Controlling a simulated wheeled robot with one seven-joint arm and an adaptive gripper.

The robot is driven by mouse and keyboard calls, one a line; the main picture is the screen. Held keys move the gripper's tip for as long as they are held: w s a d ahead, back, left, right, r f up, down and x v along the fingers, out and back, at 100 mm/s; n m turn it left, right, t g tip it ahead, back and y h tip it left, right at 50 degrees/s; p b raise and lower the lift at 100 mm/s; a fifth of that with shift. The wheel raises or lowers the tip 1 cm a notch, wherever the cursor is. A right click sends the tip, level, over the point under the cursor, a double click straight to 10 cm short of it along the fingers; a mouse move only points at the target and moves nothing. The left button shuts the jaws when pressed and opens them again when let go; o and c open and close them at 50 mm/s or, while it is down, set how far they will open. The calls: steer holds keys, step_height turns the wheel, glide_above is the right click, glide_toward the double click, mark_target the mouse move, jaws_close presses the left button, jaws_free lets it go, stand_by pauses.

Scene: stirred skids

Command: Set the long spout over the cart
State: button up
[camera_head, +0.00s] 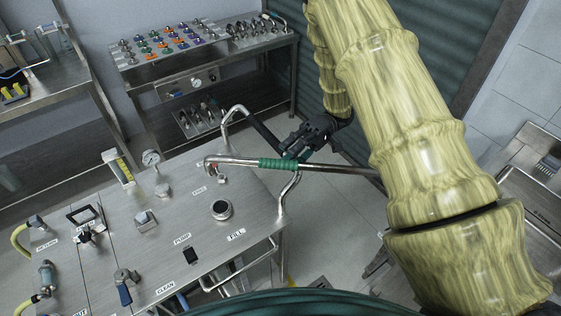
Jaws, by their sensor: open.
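The long spout (236,161) is a thin bright metal pipe with a green sleeve (276,164). Its left end hooks down above the labelled steel top (190,255); its right part runs behind my arm, and that end is hidden. My dark gripper (291,154) is open right at the green sleeve, coming from the upper right. I cannot tell whether the fingers touch the sleeve. The picture does not make clear which metal unit is the cart. A steel unit at the right edge (548,205) is partly hidden by my arm.
The labelled top carries a pressure gauge (151,158), a round black-centred port (221,209), a blue-handled valve (124,288) and yellow hoses at left. A curved metal rail (238,110) stands at its back. A bench (135,75) with coloured fittings stands behind, with grey floor between.

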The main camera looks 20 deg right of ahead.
steer(key=shift+v, duration=2.7)
